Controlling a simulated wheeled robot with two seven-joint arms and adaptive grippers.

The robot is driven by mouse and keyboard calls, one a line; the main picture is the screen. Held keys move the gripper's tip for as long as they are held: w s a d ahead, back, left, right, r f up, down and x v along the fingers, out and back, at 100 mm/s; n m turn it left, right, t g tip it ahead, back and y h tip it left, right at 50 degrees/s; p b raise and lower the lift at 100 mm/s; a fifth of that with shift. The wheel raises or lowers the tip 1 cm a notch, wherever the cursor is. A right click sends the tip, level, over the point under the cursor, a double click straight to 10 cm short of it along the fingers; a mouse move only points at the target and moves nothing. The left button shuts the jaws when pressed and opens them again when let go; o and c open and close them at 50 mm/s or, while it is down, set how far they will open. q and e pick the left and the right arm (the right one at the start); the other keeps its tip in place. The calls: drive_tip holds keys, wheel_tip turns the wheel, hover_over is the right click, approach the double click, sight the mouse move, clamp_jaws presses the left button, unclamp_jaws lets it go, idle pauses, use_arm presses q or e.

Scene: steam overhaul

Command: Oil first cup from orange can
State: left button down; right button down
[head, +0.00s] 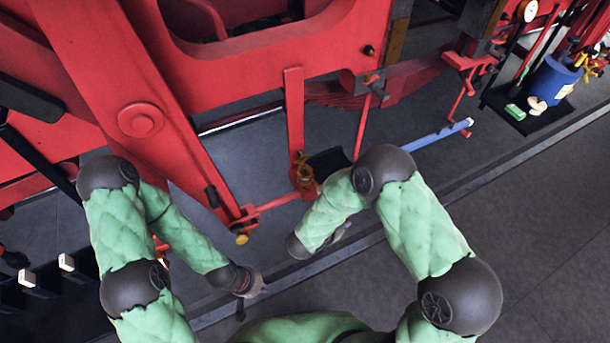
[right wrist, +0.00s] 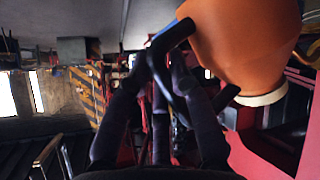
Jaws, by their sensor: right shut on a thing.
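The orange can (right wrist: 245,40) fills the upper right of the right wrist view, with a pale rim at its lower end and a black handle (right wrist: 160,65). My right gripper (right wrist: 158,90) is shut on this handle, with dark fingers around it. In the head view my forearm hides most of that gripper, and I cannot make out the can there. A small brass-coloured fitting (head: 302,170) sits on a red upright above my right forearm; I cannot tell if it is the first cup. A yellow knob-like part (head: 242,239) is lower left. My left gripper (head: 250,284) is apart from both; its opening is unclear.
Red locomotive framework (head: 135,110) with rods fills the upper left. A blue bar (head: 437,134) lies to the right. A blue bucket (head: 552,82) stands on a dark mat at the far right, near a green item (head: 515,112). The grey floor at lower right is clear.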

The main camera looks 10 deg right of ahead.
drive_tip(key=shift+r, duration=0.15)
drive_tip(key=shift+w+a+r+p, duration=0.1)
drive_tip(key=shift+r+p, duration=0.45)
drive_tip(key=shift+p, duration=0.6)
idle(2.1)
wheel_tip(320, 180, down, 2)
drive_tip(key=b, duration=0.2)
drive_tip(key=m+t+b, duration=0.1)
drive_tip(key=b, duration=0.1)
drive_tip(key=shift+f+t+b, duration=0.2)
drive_tip(key=shift+t+b, duration=0.1)
drive_tip(key=b, duration=0.1)
drive_tip(key=m+t+b, duration=0.1)
drive_tip(key=b, duration=0.1)
drive_tip(key=shift+w+a+f+t, duration=0.15)
drive_tip(key=shift+w+f+t, duration=0.05)
drive_tip(key=shift+w+t, duration=0.15)
drive_tip(key=shift+w+a+r+m+t+b, duration=0.15)
drive_tip(key=shift+w+m+t+b, duration=0.2)
drive_tip(key=shift+b, duration=0.4)
drive_tip(key=shift+s+r, duration=0.1)
